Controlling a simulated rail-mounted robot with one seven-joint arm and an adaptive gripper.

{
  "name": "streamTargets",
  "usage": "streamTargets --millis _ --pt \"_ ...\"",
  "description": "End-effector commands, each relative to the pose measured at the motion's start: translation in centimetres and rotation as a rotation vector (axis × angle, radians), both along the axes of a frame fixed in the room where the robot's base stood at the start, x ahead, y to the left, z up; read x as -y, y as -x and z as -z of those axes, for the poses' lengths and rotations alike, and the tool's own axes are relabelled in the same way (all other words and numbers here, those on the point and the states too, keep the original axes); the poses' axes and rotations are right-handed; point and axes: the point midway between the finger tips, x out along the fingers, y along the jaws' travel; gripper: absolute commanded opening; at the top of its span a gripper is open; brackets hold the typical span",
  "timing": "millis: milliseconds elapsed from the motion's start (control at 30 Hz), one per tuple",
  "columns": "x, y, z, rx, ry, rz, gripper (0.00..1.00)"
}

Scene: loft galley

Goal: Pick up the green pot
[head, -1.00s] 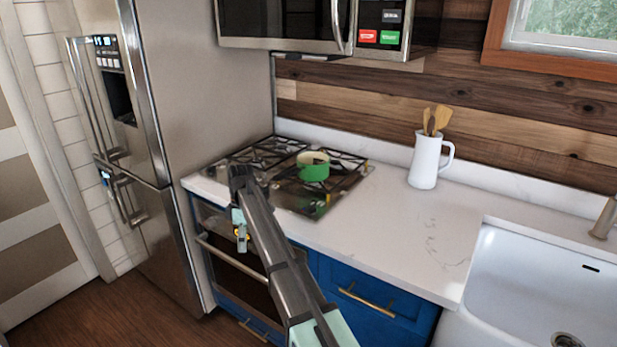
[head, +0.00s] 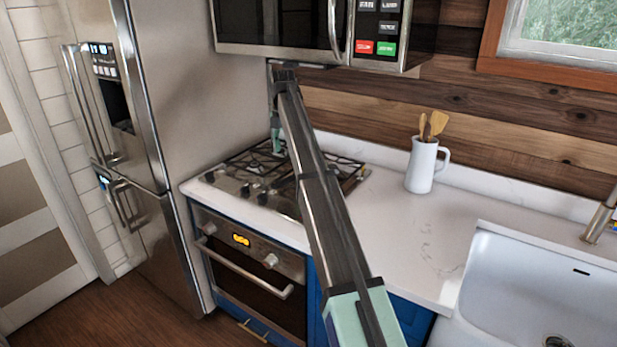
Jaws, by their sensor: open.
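The green pot does not show now; my arm crosses the part of the cooktop where it stood earlier. The gas cooktop (head: 215,177) with black grates is set in the white counter. My gripper (head: 278,151) is open and points down over the back left part of the cooktop, below the microwave. It looks small here and its fingertips are hard to make out. I cannot tell how far it is from the pot.
The microwave (head: 285,25) hangs close above my arm's far end. A steel fridge (head: 205,110) stands to the left. A white jug (head: 422,165) with wooden utensils stands on the counter (head: 400,225), left of the sink (head: 530,280). The counter between is clear.

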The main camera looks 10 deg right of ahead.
Motion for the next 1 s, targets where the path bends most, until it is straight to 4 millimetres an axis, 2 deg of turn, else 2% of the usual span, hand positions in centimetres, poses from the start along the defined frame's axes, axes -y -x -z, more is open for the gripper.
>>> streamTargets --millis 100,300,667,1000 --pt "0.0 0.3 2.3 -0.002 -0.001 0.0 0.54" --pt "0.0 0.1 5.7 -0.001 -0.001 0.001 0.54" --pt "0.0 0.2 7.8 -0.001 -0.001 0.001 0.54" --pt "0.0 0.7 11.9 -0.001 -0.001 0.001 0.54"
